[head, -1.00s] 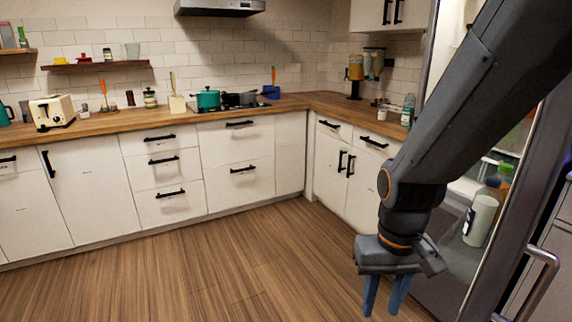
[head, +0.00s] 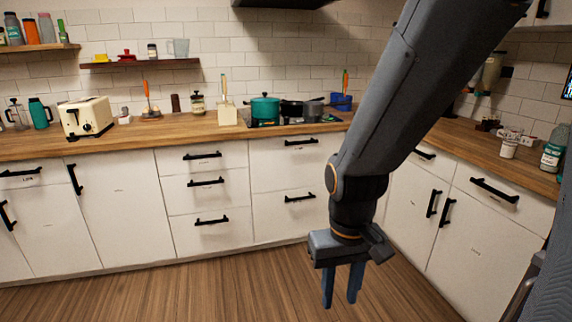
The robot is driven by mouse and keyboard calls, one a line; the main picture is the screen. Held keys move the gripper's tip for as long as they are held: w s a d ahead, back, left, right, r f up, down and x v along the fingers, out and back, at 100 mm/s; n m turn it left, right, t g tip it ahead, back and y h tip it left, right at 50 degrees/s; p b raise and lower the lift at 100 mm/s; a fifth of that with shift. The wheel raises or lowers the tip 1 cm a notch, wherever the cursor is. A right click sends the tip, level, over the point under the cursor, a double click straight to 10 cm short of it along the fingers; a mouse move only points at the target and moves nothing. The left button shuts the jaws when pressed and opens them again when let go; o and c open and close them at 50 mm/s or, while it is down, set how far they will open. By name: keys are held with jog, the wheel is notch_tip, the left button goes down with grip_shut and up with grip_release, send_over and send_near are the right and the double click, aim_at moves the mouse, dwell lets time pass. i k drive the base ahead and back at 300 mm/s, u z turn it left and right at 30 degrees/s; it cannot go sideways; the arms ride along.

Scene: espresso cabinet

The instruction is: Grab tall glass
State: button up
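My gripper (head: 340,302) hangs in front of the drawers, pointing down over the floor. Its two blue fingers are apart with nothing between them. I cannot pick out a tall glass for certain. A pale, see-through vessel (head: 180,48) stands at the right end of the wooden wall shelf, well away from my gripper. A small clear and white cup (head: 509,142) stands on the right counter. Both are too small to tell in detail. My arm hides part of the back corner and the counter there.
The wooden counter (head: 130,137) holds a toaster (head: 86,117), a teal pot (head: 265,108), pans and jars along the wall. A wall shelf (head: 140,64) and an upper left shelf with bottles hang above. A teal-labelled bottle (head: 552,150) stands at right. The floor (head: 200,295) in front is clear.

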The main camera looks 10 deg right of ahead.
aim_at(512, 135)
jog(key=z, duration=0.1)
jog(key=i, duration=1.6)
jog(key=z, duration=0.9)
jog(key=i, duration=0.95)
jog(key=z, duration=0.95)
